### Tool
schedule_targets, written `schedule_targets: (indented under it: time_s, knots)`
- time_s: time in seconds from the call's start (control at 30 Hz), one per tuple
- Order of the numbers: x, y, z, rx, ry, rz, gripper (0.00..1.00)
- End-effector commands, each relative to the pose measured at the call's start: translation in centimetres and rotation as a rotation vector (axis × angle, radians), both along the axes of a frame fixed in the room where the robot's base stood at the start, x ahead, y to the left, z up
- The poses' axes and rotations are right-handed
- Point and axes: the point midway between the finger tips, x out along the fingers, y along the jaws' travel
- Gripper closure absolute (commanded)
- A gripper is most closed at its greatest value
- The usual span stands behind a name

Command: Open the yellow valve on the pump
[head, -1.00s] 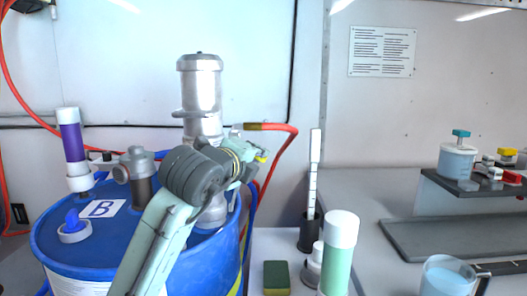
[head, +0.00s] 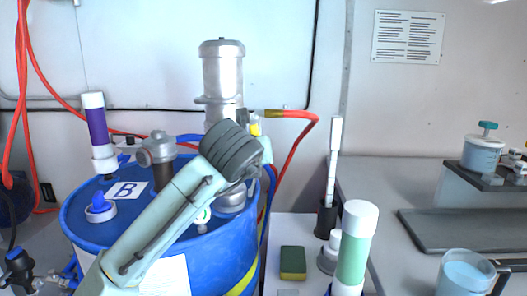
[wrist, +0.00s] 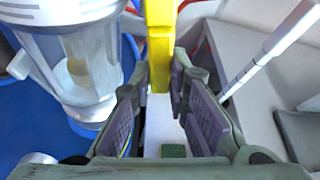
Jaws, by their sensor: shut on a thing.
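The silver pump (head: 222,80) stands upright on the blue drum (head: 235,255); its body also fills the upper left of the wrist view (wrist: 80,60). The yellow valve handle (wrist: 160,45) runs down from the top middle of the wrist view, beside the pump. My gripper (wrist: 162,78) has its fingers on both sides of the handle's near end and is shut on it. In the head view only a small bit of yellow (head: 255,128) shows behind my wrist, right of the pump. My fingers are hidden there.
A red-orange hose (head: 295,115) loops away just right of the valve. A purple-banded tube (head: 97,125) and a grey fitting (head: 158,150) stand on the drum. A green-and-yellow sponge (head: 292,262), a green cylinder (head: 355,250) and a white stick in a dark holder (head: 333,165) occupy the bench.

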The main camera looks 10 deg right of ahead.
Motion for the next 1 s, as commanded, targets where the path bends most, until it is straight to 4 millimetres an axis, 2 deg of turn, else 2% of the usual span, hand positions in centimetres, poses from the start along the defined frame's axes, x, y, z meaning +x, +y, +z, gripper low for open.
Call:
schedule_targets:
  time_s: [0.4, 0.97, 1.0]
  knots:
    - [0.26, 0.98, -0.03, 0.183, -0.055, 0.000, 1.00]
    - [0.31, 1.13, -0.08, 0.208, -0.062, 0.000, 1.00]
    - [0.32, 1.13, -0.07, 0.208, -0.062, 0.000, 0.82]
